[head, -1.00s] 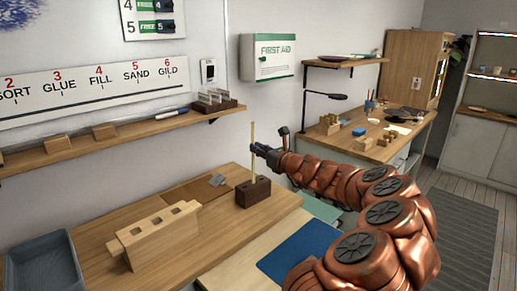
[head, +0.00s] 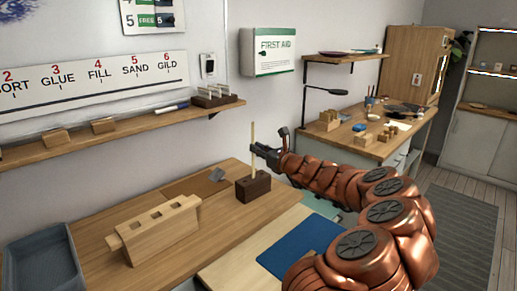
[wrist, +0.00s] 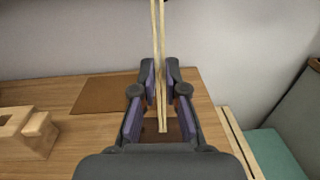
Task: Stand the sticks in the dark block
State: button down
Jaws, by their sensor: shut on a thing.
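The dark block (head: 253,187) stands on the wooden bench and shows small dark holes in its top. My gripper (head: 257,150) is above it, shut on a thin pale stick (head: 253,134) that stands nearly upright. In the wrist view the stick (wrist: 158,50) runs between the finger pads of my gripper (wrist: 160,88). It shows there as two narrow strips, and I cannot tell whether these are one stick or two. Its lower end is at the top of the dark block (wrist: 182,132). I cannot tell whether it sits in a hole.
A pale wooden block with square holes (head: 160,230) stands left on the bench (head: 215,225). A grey tray (head: 42,258) is at the far left. A brown mat (head: 188,184) and a small grey piece (head: 217,174) lie behind the dark block. A blue mat (head: 298,247) lies right.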

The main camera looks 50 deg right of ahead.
jog(key=shift+f+b, duration=0.7)
jog(key=shift+f, duration=0.8)
dwell(0.3)
jog(key=c, duration=1.1)
grip_release()
jog(key=shift+c, duration=0.2)
jog(key=shift+s, duration=0.2)
jog(key=s+p, duration=0.1)
jog(key=s, duration=0.7)
jog(key=shift+s+a+p, duration=0.3)
jog(key=shift+s+p, duration=0.05)
jog(key=shift+p, duration=0.05)
